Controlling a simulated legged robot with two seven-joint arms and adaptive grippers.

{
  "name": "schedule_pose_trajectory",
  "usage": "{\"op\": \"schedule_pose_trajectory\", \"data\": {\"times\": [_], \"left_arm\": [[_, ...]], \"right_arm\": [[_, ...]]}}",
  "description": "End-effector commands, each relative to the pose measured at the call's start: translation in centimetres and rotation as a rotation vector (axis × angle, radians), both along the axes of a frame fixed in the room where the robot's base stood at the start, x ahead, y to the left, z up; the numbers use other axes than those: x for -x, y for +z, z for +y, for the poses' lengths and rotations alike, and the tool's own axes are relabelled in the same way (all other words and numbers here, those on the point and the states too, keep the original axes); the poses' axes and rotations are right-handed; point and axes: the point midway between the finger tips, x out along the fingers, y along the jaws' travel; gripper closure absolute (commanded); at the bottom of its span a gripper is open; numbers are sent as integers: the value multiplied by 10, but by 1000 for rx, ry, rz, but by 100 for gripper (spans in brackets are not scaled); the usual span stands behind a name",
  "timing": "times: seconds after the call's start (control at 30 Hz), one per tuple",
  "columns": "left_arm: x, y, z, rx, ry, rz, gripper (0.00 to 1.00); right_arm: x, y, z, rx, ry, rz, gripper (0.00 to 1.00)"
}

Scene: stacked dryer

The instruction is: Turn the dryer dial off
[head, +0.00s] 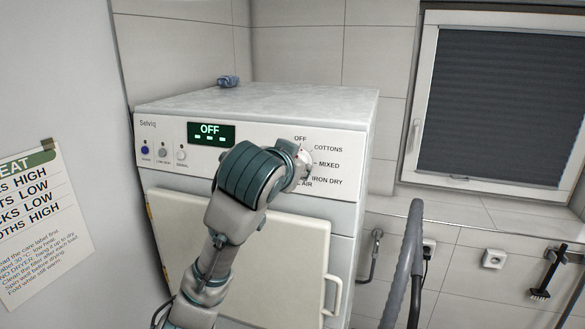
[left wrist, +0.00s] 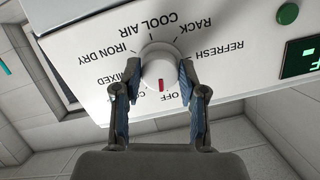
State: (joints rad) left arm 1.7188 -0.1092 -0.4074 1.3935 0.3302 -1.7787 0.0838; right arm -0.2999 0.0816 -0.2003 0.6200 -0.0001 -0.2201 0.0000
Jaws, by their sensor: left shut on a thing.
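The dryer (head: 256,245) is a white front-loader with its door closed. Its display (head: 211,133) reads OFF in lit letters. The dial (left wrist: 157,68) is a round white knob with a red mark, which points at the OFF label (left wrist: 167,97) in the left wrist view. My left gripper (left wrist: 159,74) is shut on the dial, with one finger on each side of it. In the head view my left gripper (head: 300,166) is at the dial, and my wrist covers part of the panel. My right gripper is in neither view.
Buttons (head: 163,153) sit left on the panel, and a door handle (head: 332,295) is at lower right. A small blue item (head: 228,81) lies on top. A grey curved bar (head: 405,260) stands right of the dryer. A paper notice (head: 40,215) hangs on the left.

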Motion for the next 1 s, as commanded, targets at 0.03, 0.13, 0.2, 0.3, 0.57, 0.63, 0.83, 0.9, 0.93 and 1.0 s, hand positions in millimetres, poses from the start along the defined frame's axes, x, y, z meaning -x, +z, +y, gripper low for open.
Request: {"op": "schedule_pose_trajectory", "data": {"times": [0.03, 0.13, 0.2, 0.3, 0.57, 0.63, 0.83, 0.9, 0.93, 1.0], "left_arm": [[-2, -6, -1, 32, 6, 25, 94], [-2, -6, -1, 102, 19, 48, 94], [-1, -6, -1, 146, 27, 62, 94], [-1, -6, -1, 199, 38, 79, 93], [-1, -4, -1, 285, 54, 103, 93], [-1, -4, 0, 297, 56, 106, 93], [-1, -2, 0, 311, 59, 107, 93], [-1, -2, 0, 311, 59, 107, 93], [-1, -2, 0, 311, 59, 106, 93], [-1, -2, 0, 311, 59, 105, 93]], "right_arm": [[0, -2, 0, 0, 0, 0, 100], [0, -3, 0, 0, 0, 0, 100], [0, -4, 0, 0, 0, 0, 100], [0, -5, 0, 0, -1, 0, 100], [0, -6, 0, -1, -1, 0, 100], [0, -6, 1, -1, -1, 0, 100], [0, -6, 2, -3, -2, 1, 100], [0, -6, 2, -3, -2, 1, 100], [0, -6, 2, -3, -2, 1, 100], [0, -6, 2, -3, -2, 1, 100]]}}
